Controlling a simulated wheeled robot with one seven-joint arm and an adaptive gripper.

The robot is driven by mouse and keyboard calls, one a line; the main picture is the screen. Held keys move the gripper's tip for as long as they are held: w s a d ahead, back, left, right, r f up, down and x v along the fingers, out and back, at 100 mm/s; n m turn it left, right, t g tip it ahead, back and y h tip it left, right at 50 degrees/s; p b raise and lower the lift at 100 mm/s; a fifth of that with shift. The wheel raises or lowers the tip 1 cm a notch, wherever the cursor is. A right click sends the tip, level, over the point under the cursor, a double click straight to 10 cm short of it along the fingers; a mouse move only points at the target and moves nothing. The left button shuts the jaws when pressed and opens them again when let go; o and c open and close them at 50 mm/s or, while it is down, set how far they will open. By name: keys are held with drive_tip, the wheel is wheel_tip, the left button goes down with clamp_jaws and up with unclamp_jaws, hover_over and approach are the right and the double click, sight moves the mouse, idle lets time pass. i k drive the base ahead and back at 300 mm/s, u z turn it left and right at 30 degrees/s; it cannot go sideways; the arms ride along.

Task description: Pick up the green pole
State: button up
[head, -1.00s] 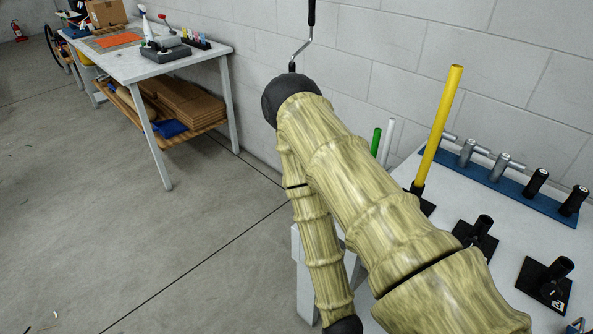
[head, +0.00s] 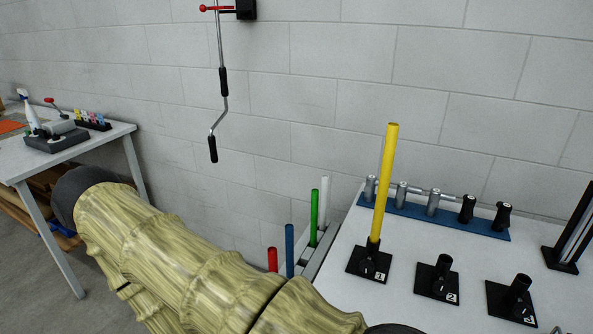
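The green pole (head: 314,217) stands upright in a light grey rack (head: 322,252) at the left side of the white table. A white pole (head: 324,200) stands just behind it, and a blue pole (head: 289,250) and a red pole (head: 272,259) stand in front of it to the left. The lower parts of the red and blue poles are hidden by my arm. My arm crosses the lower left of the head view. My gripper is not visible.
A yellow pole (head: 385,182) stands in black holder 1 on the white table (head: 395,310). Holders 2 (head: 438,278) and 3 (head: 512,298) are empty. A blue strip (head: 425,217) with several handles lies along the wall. A crank (head: 222,110) hangs on the wall. Another table (head: 80,150) is at left.

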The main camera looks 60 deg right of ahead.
sight(315, 193)
drive_tip(key=u, duration=0.05)
drive_tip(key=i, duration=3.1)
drive_tip(key=z, duration=3.1)
